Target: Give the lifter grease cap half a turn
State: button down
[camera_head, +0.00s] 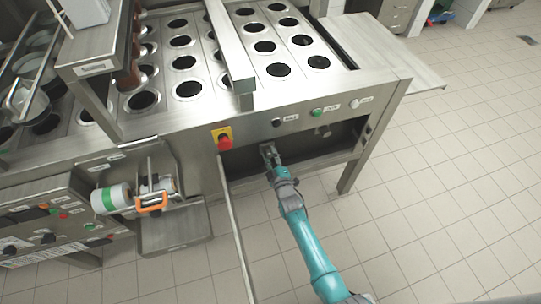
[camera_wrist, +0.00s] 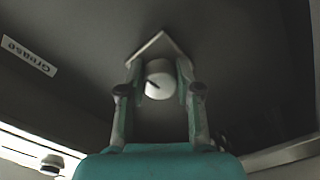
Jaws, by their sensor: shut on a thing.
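The grease cap (camera_wrist: 159,80) is a round, pale knob with a dark slanting mark on its face. In the wrist view it sits between my gripper's two fingers (camera_wrist: 158,88), which are closed against its sides. An angled metal bracket (camera_wrist: 158,46) stands just behind the cap. A "Grease" label (camera_wrist: 29,55) lies to the left of it and reads upside down. In the head view my gripper (camera_head: 268,150) reaches into the open bay under the machine's front panel. The cap is hidden or too small to tell there.
The bay's frame and front leg (camera_head: 350,176) stand right of my arm, and an open door (camera_head: 236,240) hangs to the left. A red emergency button (camera_head: 225,142) is above the bay. The tiled floor at right is clear.

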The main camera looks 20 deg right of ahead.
jog(key=m, duration=0.4)
jog(key=shift+f+m, duration=0.1)
jog(key=shift+m, duration=0.2)
jog(key=m, duration=0.4)
jog(key=shift+a+m, duration=0.1)
jog(key=shift+m, duration=0.2)
jog(key=m, duration=0.4)
jog(key=shift+a+m, duration=0.1)
jog(key=shift+m, duration=2.3)
jog(key=c, duration=0.8)
grip_release()
jog(key=shift+s, duration=0.15)
